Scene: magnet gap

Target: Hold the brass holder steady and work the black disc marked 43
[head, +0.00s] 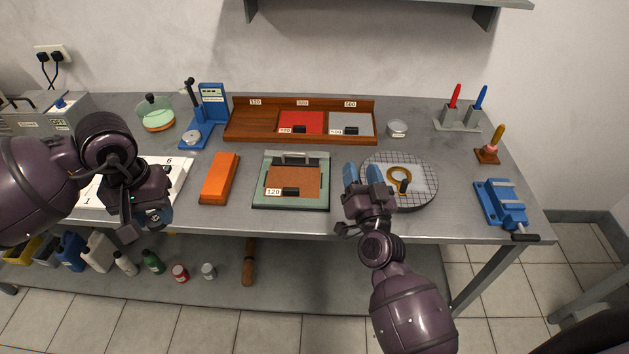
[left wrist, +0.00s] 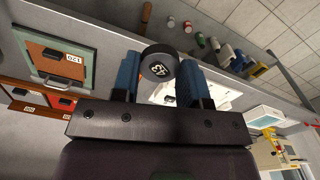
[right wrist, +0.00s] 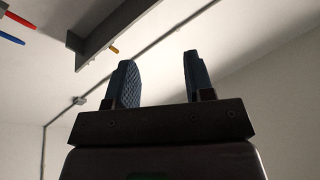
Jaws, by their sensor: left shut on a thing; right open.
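The black disc (left wrist: 160,62) shows in the left wrist view with a white 43 on its face. My left gripper (head: 155,214) is shut on it, above the front left of the bench. The brass holder (head: 399,173) appears to be the brass-coloured ring with a small black part, lying on the round gridded plate (head: 428,194) at the right of the bench. My right gripper (head: 362,170) is open and empty, at the left edge of that plate, apart from the ring.
A green-framed tray marked 120 (head: 258,200) and an orange block (head: 219,178) lie between my grippers. A wooden rack (head: 236,128) stands behind them. A blue vise (head: 500,203) sits at the right edge. A white numbered board (head: 178,166) lies behind my left gripper.

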